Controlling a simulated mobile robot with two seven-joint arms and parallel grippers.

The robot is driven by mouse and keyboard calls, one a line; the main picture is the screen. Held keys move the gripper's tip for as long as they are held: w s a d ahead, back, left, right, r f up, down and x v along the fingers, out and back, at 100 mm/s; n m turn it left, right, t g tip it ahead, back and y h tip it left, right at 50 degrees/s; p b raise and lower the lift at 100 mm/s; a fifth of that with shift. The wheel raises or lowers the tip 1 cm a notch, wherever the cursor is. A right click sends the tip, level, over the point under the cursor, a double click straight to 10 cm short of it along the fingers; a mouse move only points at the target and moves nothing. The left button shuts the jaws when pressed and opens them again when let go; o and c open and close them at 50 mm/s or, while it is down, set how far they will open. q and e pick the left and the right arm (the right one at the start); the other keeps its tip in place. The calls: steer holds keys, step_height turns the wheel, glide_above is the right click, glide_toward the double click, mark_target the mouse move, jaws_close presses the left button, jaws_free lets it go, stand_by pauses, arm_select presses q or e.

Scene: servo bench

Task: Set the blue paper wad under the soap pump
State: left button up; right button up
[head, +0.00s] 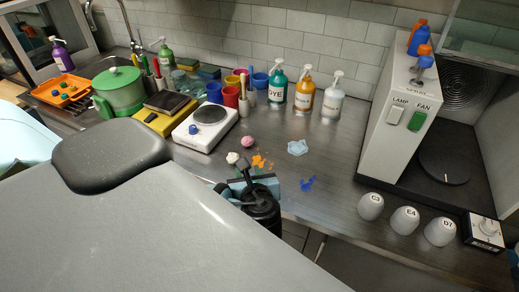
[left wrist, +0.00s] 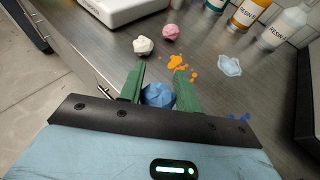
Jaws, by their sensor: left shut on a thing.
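The blue paper wad (left wrist: 158,95) sits between the green fingers of my left gripper (left wrist: 158,86), which is shut on it. In the head view my left gripper (head: 247,174) is over the front edge of the bench, and I cannot make out the wad there. Two pump bottles stand at the back left: a green one (head: 166,53) and a purple one (head: 61,54). Neither shows a readable label, so I cannot tell which is the soap pump. My right gripper is not in view.
White (head: 233,158) and pink (head: 247,141) wads lie near orange splatter (head: 262,162), a pale blue puddle (head: 297,147) and a blue splash (head: 308,183). A white scale (head: 206,126) stands left. Labelled pump bottles (head: 304,94) line the wall. Grey cups (head: 404,219) stand right.

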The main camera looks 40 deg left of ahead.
arm_select(q)
steer(key=shift+s+a+r, duration=0.1)
steer(key=shift+s, duration=1.05)
steer(key=shift+w+d+f+m+t+h, duration=0.2)
steer(key=shift+d+f+m+t+h, duration=0.1)
steer(key=shift+d+m+h, duration=0.1)
steer(key=d+m+h, duration=0.1)
steer(key=w+d+f+m+t+h, duration=0.1)
steer(key=d+m+t+h, duration=0.1)
steer(key=shift+w+d+f+m, duration=0.2)
steer(key=shift+d+f+m, duration=0.1)
steer(key=shift+d, duration=0.05)
steer(key=d+m+h, duration=0.2)
steer(key=d+m+t+h, duration=0.1)
steer(key=d+h, duration=0.1)
steer(key=d+m+t+h, duration=0.1)
steer(key=d+m+h, duration=0.1)
steer(key=shift+w+d+r+m+h, duration=0.2)
steer(key=shift+w+m+h, duration=0.05)
steer(key=shift+m+h, duration=0.05)
steer(key=shift+a, duration=0.1)
